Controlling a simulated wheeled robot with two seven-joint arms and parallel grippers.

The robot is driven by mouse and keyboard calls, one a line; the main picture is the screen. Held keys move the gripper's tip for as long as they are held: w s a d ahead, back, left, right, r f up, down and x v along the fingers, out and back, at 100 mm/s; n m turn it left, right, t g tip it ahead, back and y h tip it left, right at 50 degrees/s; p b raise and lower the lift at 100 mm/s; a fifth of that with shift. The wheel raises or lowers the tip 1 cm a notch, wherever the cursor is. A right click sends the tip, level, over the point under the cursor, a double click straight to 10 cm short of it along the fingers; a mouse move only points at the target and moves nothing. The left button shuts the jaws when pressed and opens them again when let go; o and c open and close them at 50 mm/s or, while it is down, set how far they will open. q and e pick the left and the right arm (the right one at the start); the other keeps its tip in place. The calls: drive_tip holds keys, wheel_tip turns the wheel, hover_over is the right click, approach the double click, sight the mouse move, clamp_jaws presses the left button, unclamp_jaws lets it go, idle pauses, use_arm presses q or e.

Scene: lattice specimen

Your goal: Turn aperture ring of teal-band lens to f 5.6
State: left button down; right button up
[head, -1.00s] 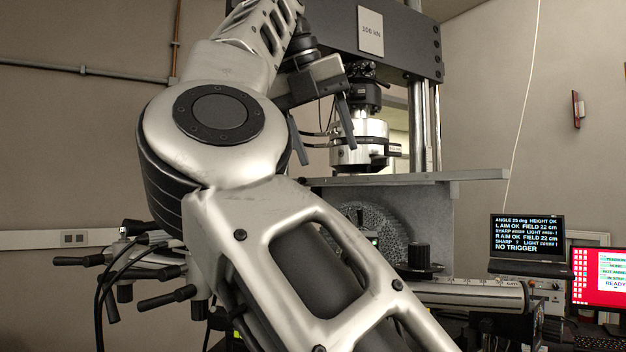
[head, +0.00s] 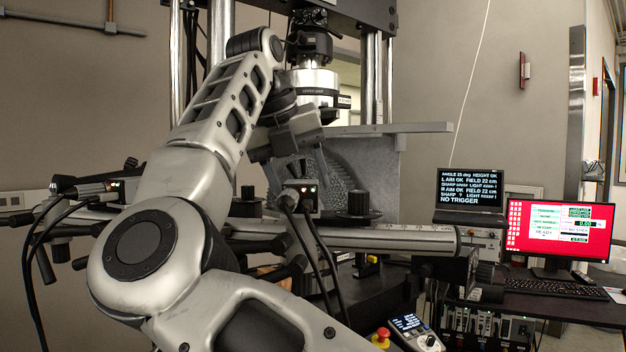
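No teal band or aperture ring can be made out in the head view. Two camera bodies with small lit lamps sit on the rig, one at the left (head: 115,186) and one near the middle (head: 300,188); their lenses are hidden or too small to read. My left arm crosses the view, its elbow low at left. My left gripper (head: 298,172) points down with its fingers apart and nothing between them. It appears above the middle camera; the depth gap cannot be told. My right gripper is not in view.
A grey horizontal rail (head: 400,238) runs right from behind my arm. A testing machine with a silver cylinder (head: 312,80) stands behind. A laptop (head: 470,194) reads L and R aim OK and NO TRIGGER. A red-screen monitor (head: 555,228) and a control box with a red knob (head: 381,336) stand at right.

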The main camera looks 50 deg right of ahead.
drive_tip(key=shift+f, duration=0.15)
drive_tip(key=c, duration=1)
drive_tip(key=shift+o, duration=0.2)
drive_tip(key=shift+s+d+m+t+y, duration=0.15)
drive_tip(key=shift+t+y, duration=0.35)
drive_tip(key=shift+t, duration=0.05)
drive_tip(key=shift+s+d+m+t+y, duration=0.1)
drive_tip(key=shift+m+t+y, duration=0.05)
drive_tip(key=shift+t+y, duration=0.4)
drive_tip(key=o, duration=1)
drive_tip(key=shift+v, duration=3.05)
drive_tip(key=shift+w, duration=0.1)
